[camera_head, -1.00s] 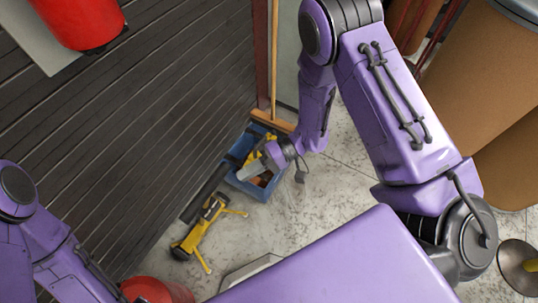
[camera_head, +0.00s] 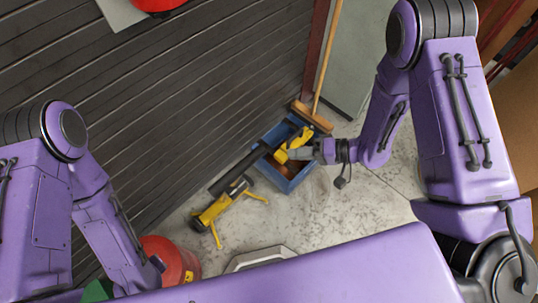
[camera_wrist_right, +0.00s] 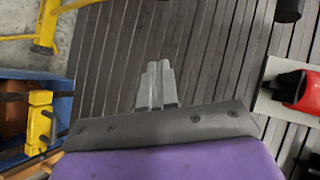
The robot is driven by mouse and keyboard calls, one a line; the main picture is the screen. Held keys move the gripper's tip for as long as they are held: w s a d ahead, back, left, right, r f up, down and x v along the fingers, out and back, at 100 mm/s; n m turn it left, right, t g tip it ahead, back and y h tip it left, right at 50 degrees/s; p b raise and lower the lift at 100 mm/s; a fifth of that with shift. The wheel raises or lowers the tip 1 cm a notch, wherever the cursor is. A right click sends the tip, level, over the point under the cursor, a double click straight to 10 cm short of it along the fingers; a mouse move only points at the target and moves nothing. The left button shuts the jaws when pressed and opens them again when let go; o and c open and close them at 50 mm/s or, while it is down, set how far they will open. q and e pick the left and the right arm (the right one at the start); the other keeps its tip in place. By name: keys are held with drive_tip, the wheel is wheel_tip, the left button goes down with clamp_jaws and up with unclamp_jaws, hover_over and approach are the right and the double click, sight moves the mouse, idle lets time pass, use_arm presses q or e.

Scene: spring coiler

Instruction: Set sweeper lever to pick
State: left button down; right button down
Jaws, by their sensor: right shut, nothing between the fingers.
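No sweeper lever can be made out in either view. My right gripper (camera_head: 297,154) is shut and empty. In the head view it shows over the blue crate, and how far above it is I cannot tell. In the right wrist view its closed grey fingers (camera_wrist_right: 157,72) show in front of the dark slatted wall, touching nothing. My left arm comes in at the left of the head view, and its gripper is out of sight.
A blue crate (camera_head: 297,183) holds yellow items. Beside it stands a yellow and black tool (camera_head: 213,210) with legs. A broom (camera_head: 326,62) leans behind. A red container (camera_head: 172,259) is at lower left. The slatted wall (camera_head: 200,110) fills the left. Concrete floor (camera_head: 345,215) is clear right of the crate.

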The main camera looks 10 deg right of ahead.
drive_tip(key=s+d+f+m+t+h, duration=0.1)
drive_tip(key=s+d+f+m+h, duration=0.1)
drive_tip(key=s+d+f+h, duration=0.35)
drive_tip(key=s+d+f+m+h, duration=0.3)
drive_tip(key=s+d+f+h, duration=0.1)
drive_tip(key=f+h, duration=0.3)
drive_tip(key=s+d+f+g+h, duration=0.1)
drive_tip(key=s+d+g+h, duration=0.2)
drive_tip(key=s, duration=0.6)
drive_tip(key=shift+d+h, duration=0.4)
drive_tip(key=shift+h, duration=0.05)
drive_tip(key=shift+s+f, duration=0.1)
